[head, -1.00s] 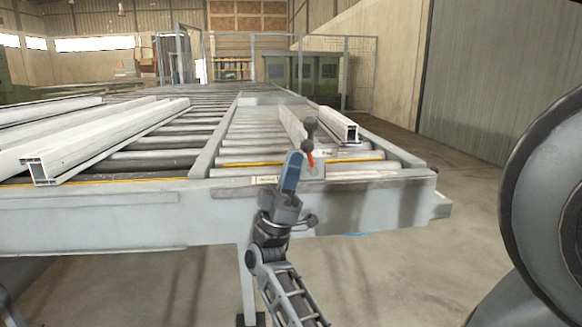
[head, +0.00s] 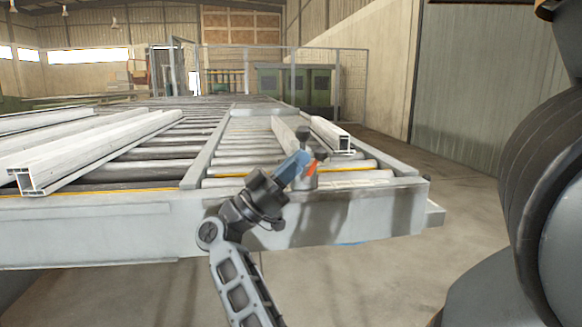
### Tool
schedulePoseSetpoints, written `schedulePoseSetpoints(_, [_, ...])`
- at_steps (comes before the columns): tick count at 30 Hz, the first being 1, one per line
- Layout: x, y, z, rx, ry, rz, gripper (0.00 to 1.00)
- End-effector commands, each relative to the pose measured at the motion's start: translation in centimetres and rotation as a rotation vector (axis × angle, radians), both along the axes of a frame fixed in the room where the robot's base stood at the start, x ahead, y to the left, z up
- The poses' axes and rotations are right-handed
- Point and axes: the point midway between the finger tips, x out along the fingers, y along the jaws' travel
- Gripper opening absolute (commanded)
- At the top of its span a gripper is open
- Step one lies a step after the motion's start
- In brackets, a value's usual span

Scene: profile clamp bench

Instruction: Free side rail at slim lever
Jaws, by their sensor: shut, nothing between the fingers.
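A white hollow rail (head: 330,134) lies on the right-hand roller bed, its open end facing me. In front of it, by the end of a pale upright strip (head: 285,130), stands a small clamp with a grey base (head: 306,182). A dark knob (head: 303,132) shows at its top, and an orange-and-dark part (head: 319,158) sticks out on its right. My gripper (head: 305,158) is shut and empty, reaching up from the lower left across the front beam. It overlaps the clamp and hides part of it; I cannot tell whether they touch.
Several long white profiles (head: 95,150) lie on the rollers at left. A grey front beam (head: 100,225) runs along the near edge of the bench. Open floor (head: 480,185) lies to the right. A mesh fence and green cabinets (head: 295,85) stand far behind.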

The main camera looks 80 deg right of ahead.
Motion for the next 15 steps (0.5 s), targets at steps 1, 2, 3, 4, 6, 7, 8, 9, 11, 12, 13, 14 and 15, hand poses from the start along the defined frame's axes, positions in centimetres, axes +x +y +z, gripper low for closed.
schedulePoseSetpoints(1, [-0.07,-0.02,0.27,0.009,-0.027,0.001,0.0])
schedulePoseSetpoints(2, [-0.13,-0.06,0.31,0.015,-0.043,0.002,0.0])
schedulePoseSetpoints(3, [-0.2,-0.09,0.35,0.023,-0.06,0.003,0.0])
schedulePoseSetpoints(4, [-0.29,-0.12,0.36,0.028,-0.072,0.002,0.0])
schedulePoseSetpoints(6, [-0.45,-0.2,0.37,0.039,-0.096,0.001,0.0])
schedulePoseSetpoints(7, [-0.48,-0.2,0.39,0.043,-0.106,0.001,0.0])
schedulePoseSetpoints(8, [-0.51,-0.22,0.4,0.046,-0.113,0.001,0.0])
schedulePoseSetpoints(9, [-0.56,-0.24,0.43,0.05,-0.122,0.001,0.0])
schedulePoseSetpoints(11, [-0.66,-0.3,0.42,0.054,-0.132,0.001,0.0])
schedulePoseSetpoints(12, [-0.7,-0.32,0.43,0.057,-0.137,0.0,0.0])
schedulePoseSetpoints(13, [-0.73,-0.33,0.41,0.058,-0.14,-0.001,0.0])
schedulePoseSetpoints(14, [-0.75,-0.34,0.42,0.059,-0.143,0.0,0.0])
schedulePoseSetpoints(15, [-0.77,-0.34,0.41,0.06,-0.145,-0.001,0.0])
